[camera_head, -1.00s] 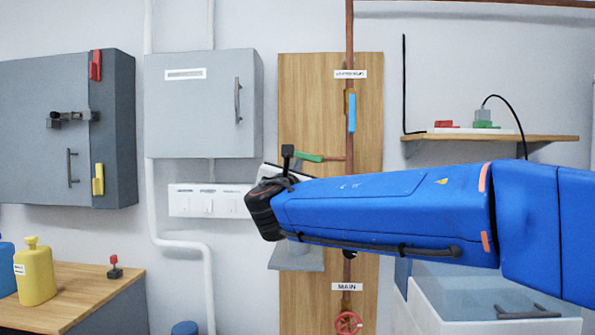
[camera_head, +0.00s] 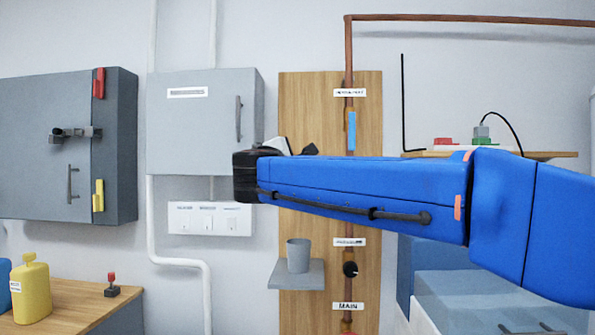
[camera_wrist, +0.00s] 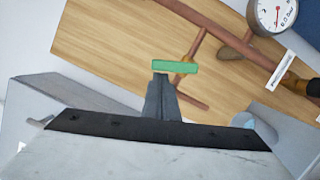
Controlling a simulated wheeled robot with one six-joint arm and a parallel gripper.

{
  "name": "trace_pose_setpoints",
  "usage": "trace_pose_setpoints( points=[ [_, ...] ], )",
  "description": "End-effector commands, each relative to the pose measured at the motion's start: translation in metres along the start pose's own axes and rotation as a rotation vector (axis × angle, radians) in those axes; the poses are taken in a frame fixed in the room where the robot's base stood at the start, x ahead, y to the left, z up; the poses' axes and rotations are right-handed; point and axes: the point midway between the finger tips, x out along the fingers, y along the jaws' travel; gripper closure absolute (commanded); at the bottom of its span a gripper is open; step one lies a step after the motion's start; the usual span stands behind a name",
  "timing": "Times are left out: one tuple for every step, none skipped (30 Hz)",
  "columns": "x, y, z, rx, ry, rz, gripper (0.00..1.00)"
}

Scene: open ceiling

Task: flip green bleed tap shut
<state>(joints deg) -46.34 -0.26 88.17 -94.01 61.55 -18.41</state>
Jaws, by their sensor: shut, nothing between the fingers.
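The green bleed tap lever (camera_wrist: 175,67) shows in the wrist view, in front of the wooden board, beside a thin copper branch pipe (camera_wrist: 192,92). The tips of my gripper (camera_wrist: 161,80) are together, just at the lever's near side; I cannot tell whether they touch it.
A wooden board (camera_head: 300,110) carries a vertical copper pipe and a blue lever (camera_head: 351,130). A grey cup (camera_head: 298,255) stands on a small shelf (camera_head: 284,275) below. A pressure gauge (camera_wrist: 277,14) and a grey cabinet (camera_head: 190,125) flank the area.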

Motion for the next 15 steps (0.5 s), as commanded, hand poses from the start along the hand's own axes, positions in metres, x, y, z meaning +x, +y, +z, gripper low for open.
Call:
trace_pose_setpoints(
  points=[
    [0.001,0.002,0.003,0.039,-0.001,-0.009,1.00],
    [0.001,0.002,0.004,0.063,-0.001,-0.015,1.00],
    [0.001,0.004,0.005,0.095,-0.001,-0.023,1.00],
    [0.002,0.004,0.007,0.117,-0.001,-0.028,1.00],
    [0.002,0.005,0.008,0.140,-0.001,-0.034,1.00],
    [0.002,0.005,0.009,0.167,-0.001,-0.041,1.00],
    [0.002,0.006,0.010,0.187,-0.001,-0.046,1.00],
    [0.003,0.006,0.011,0.205,-0.001,-0.051,1.00],
    [0.003,0.006,0.012,0.229,-0.001,-0.057,1.00],
    [0.003,0.007,0.013,0.245,-0.001,-0.061,1.00],
    [0.003,0.007,0.014,0.246,-0.001,-0.061,1.00],
    [0.004,0.007,0.015,0.244,-0.001,-0.060,1.00],
    [0.004,0.007,0.016,0.243,0.000,-0.060,1.00],
    [0.004,0.007,0.017,0.243,0.000,-0.060,1.00],
    [0.004,0.008,0.017,0.242,0.000,-0.060,1.00]
  ],
)
